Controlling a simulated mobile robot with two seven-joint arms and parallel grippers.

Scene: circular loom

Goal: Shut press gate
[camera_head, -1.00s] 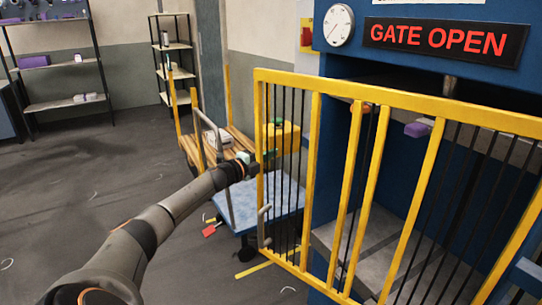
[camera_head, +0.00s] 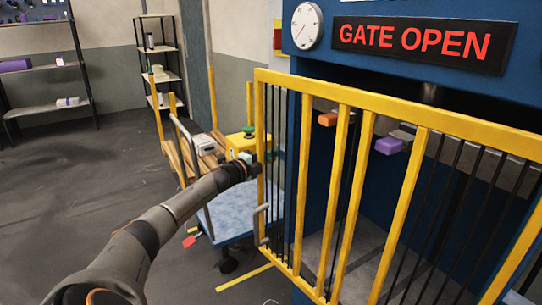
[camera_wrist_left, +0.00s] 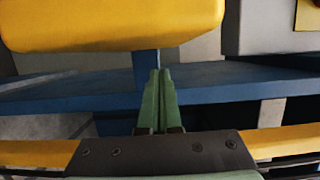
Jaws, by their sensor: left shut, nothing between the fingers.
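The yellow barred gate (camera_head: 350,185) stands in front of the blue press (camera_head: 300,170), swung out from it. A sign (camera_head: 424,42) above the opening reads GATE OPEN. A grey handle (camera_head: 262,222) is on the gate's left edge. My left gripper (camera_wrist_left: 159,78) is shut and empty, its green fingertips together in the left wrist view. In the head view its arm reaches to the gate's left upright; whether it touches is unclear. A yellow bar (camera_wrist_left: 285,140) crosses low in the left wrist view. My right gripper is not in view.
A blue-topped cart (camera_head: 232,208) stands behind the gate's left edge. A yellow box with a green button (camera_head: 240,143) is beyond it. A gauge (camera_head: 307,25) is on the press. Shelves (camera_head: 45,65) stand at the far left. The left floor is mostly clear.

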